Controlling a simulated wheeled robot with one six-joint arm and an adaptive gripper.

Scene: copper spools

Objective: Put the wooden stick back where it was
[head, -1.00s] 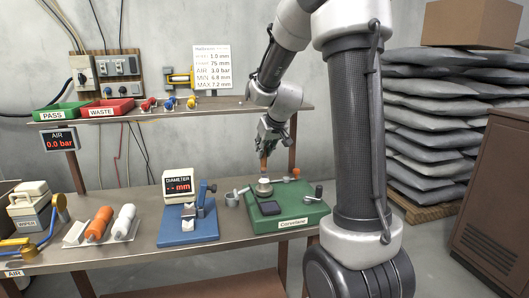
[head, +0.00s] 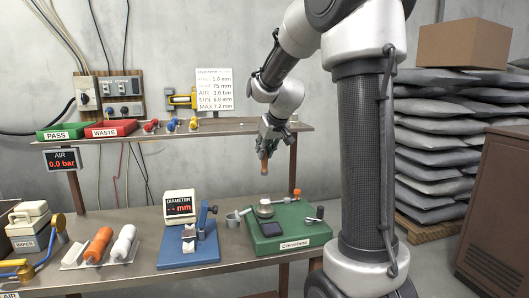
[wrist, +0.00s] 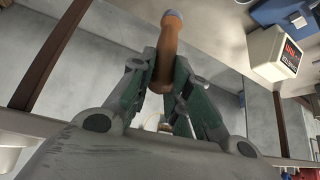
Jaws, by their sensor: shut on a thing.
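My gripper (head: 268,146) is shut on the wooden stick (head: 264,164), an orange-brown rod with a greyish end that points down. In the wrist view the stick (wrist: 167,50) sits between both fingers (wrist: 162,82), its grey end away from the palm. The stick hangs above a small metal cup (head: 264,208) on the green station (head: 292,240), with a clear gap between them. The gripper is level with or just below the upper shelf, in front of it.
The upper shelf (head: 230,127) holds a green PASS tray (head: 66,130), a red WASTE tray (head: 110,128) and several small coloured parts. A blue diameter gauge (head: 190,250) and a tray of orange and white spools (head: 85,262) stand left on the bench. An orange knob (head: 297,193) rises behind the station.

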